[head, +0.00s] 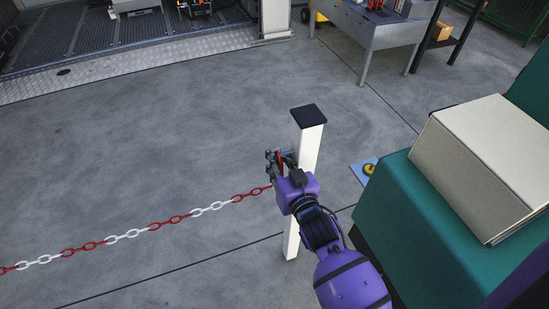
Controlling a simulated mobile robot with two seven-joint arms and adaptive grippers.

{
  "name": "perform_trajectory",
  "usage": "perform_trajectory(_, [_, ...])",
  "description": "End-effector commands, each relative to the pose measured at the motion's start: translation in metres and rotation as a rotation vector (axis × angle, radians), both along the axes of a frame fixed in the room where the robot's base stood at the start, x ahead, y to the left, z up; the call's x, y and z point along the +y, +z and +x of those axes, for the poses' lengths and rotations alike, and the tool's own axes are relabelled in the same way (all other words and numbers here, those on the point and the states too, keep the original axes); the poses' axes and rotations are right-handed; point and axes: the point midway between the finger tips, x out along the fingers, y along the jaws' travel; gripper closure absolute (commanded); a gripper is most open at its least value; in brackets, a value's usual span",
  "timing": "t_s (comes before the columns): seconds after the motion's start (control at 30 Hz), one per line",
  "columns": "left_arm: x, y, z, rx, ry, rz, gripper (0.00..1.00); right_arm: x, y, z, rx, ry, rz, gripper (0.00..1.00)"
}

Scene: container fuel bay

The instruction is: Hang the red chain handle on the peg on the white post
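The white post (308,150) stands upright near the middle of the head view, with a flat black cap on top. My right gripper (274,162) is at the left side of the post, below the cap. Its fingers are close around a small red piece, the red chain handle (281,163), which is mostly hidden by the gripper. The red and white chain (160,225) runs from the left edge up to the gripper. The peg is hidden behind the gripper or too small to tell. Whether the handle touches the peg cannot be seen. My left gripper is out of view.
A green machine (400,220) carrying a beige box (485,160) stands close on the right. A grey workbench (372,28) is at the back right. A blue floor plate (362,170) lies right of the post.

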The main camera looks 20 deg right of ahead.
Motion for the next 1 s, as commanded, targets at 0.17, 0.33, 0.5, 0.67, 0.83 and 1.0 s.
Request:
perform_trajectory(0.17, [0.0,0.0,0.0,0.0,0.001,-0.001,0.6,-0.008,0.005,0.002,-0.011,-0.01,-0.005,0.64])
perform_trajectory(0.33, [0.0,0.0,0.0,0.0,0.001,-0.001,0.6,-0.008,0.006,0.002,-0.013,-0.01,-0.008,0.64])
perform_trajectory(0.5, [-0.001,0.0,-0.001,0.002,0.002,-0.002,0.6,-0.008,0.007,0.002,-0.014,-0.01,-0.01,0.64])
perform_trajectory(0.67, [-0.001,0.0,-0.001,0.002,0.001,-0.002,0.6,-0.008,0.007,-0.007,-0.013,-0.01,-0.01,0.64])
perform_trajectory(0.83, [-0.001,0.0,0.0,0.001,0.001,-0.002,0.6,-0.007,0.007,-0.034,-0.007,-0.01,-0.008,0.64])
perform_trajectory(1.0, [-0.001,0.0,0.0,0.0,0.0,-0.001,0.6,-0.006,0.009,-0.06,-0.006,-0.009,-0.008,0.64])
